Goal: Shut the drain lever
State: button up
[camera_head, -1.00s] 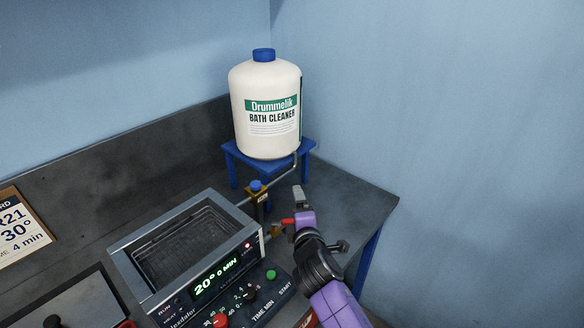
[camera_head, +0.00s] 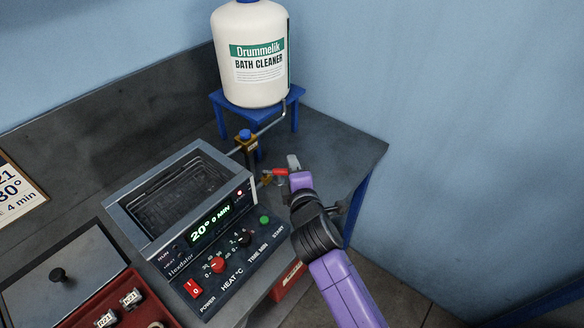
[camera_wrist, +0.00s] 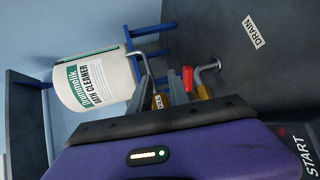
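The red drain lever (camera_head: 279,172) sits on a small brass valve (camera_head: 267,178) at the right side of the bath (camera_head: 122,212). In the wrist view the red lever (camera_wrist: 188,79) rises beside a curved metal spout (camera_wrist: 211,66). My gripper (camera_head: 293,161) is just right of the lever in the head view. In the wrist view its grey fingers (camera_wrist: 174,90) look together and empty, close to the left of the lever. I cannot tell whether they touch it. A DRAIN label (camera_wrist: 254,32) lies on the bench beyond.
A bath cleaner bottle (camera_head: 250,65) stands on a blue stand (camera_head: 214,97) behind. A second valve with a blue knob (camera_head: 245,134) is on its pipe. The control panel (camera_head: 232,272) is in front, a red tray (camera_head: 77,318) lower left. The bench (camera_head: 340,150) is clear at right.

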jog(key=shift+s+d+f, duration=0.1)
jog(key=shift+s+f, duration=0.2)
jog(key=shift+s, duration=0.5)
jog(key=shift+s+d+f, duration=0.1)
jog(key=shift+s+f, duration=0.15)
jog(key=shift+s, duration=0.5)
